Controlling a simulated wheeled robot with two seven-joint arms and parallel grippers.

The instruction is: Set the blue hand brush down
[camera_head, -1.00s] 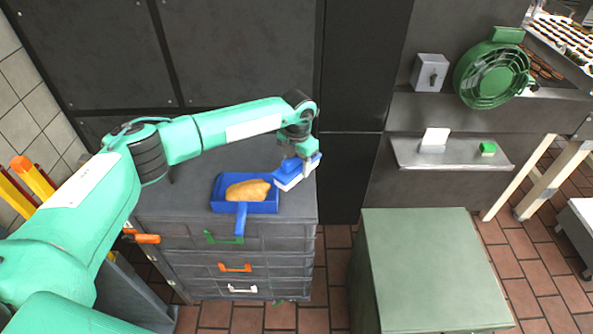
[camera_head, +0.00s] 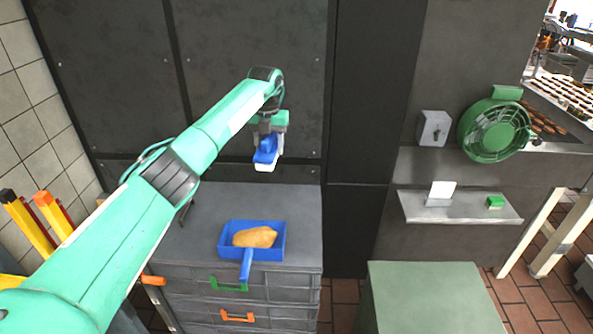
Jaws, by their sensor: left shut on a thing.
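The blue hand brush (camera_head: 266,152) with pale bristles is in my left gripper (camera_head: 267,135), which is shut on it. The gripper holds the brush raised, in front of the dark wall panel and above the back of the grey drawer cabinet (camera_head: 199,222). A blue dustpan (camera_head: 271,254) lies on the cabinet top with its handle over the front edge. A tan, bread-like piece (camera_head: 255,237) lies in the dustpan. The brush is apart from both. My right gripper is not in view.
Bare cabinet top shows left of and behind the dustpan. A green-topped box (camera_head: 430,295) stands to the right. A metal shelf (camera_head: 460,208) with a white card and a small green block is on the right wall, below a round green fan (camera_head: 494,130).

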